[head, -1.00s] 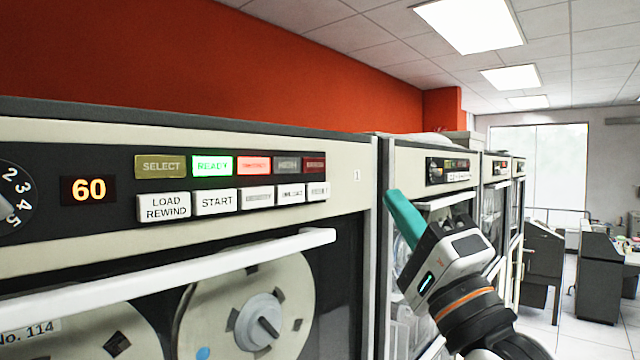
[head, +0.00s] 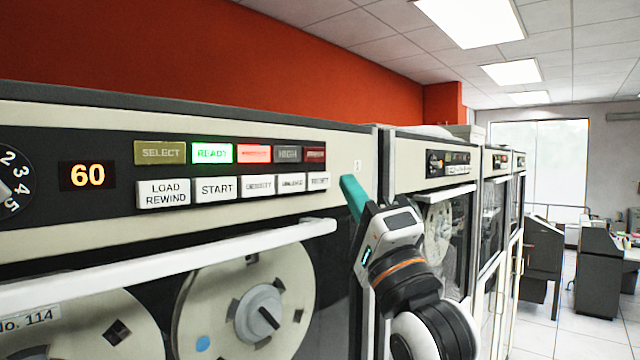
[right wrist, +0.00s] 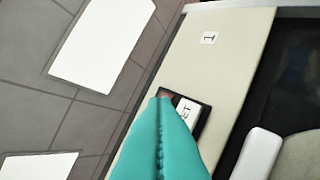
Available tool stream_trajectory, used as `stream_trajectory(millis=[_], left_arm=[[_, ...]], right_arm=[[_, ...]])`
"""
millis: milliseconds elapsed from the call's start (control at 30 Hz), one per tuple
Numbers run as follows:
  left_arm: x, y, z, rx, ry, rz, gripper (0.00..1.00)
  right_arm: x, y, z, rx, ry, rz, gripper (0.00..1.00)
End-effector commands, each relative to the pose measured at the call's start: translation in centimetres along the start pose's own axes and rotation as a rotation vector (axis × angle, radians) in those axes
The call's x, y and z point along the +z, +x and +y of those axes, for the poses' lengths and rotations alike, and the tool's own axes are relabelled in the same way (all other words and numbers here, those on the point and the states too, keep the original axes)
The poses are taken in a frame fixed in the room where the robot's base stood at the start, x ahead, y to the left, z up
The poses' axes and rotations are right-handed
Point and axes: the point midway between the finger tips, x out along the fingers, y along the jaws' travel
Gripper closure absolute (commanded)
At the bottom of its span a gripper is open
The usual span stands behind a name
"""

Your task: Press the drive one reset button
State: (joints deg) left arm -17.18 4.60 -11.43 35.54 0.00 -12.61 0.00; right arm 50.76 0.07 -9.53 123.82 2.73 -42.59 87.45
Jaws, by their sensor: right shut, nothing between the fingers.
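Drive one's cream front panel (head: 60,240) carries a "1" label, which also shows in the right wrist view (right wrist: 209,38). Its reset button (head: 319,181) is the white key at the right end of the lower row. In the right wrist view the reset button (right wrist: 187,112) is partly hidden by my teal fingers. My right gripper (head: 348,184) is shut and empty, its tips just right of the reset button in the head view. I cannot tell how far the tips are from the panel. My left gripper is not in view.
Other white keys, such as the unload button (head: 291,183), sit left of reset. A row of lamps, including the lit green READY lamp (head: 212,153), is above. A white handle (head: 170,262) juts out below. More tape drives (head: 440,200) stand to the right.

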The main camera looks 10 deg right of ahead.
Motion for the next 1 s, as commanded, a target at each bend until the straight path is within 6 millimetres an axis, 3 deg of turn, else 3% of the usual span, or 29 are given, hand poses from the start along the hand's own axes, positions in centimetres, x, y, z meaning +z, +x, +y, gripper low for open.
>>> stream_trajectory(millis=[300,1000], left_arm=[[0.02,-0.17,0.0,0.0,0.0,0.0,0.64],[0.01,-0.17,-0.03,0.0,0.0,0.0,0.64]], right_arm=[[-1.02,1.35,-0.97,-0.001,0.0,0.001,1.0],[-1.01,1.35,-0.99,-0.001,-0.001,0.0,1.0]])
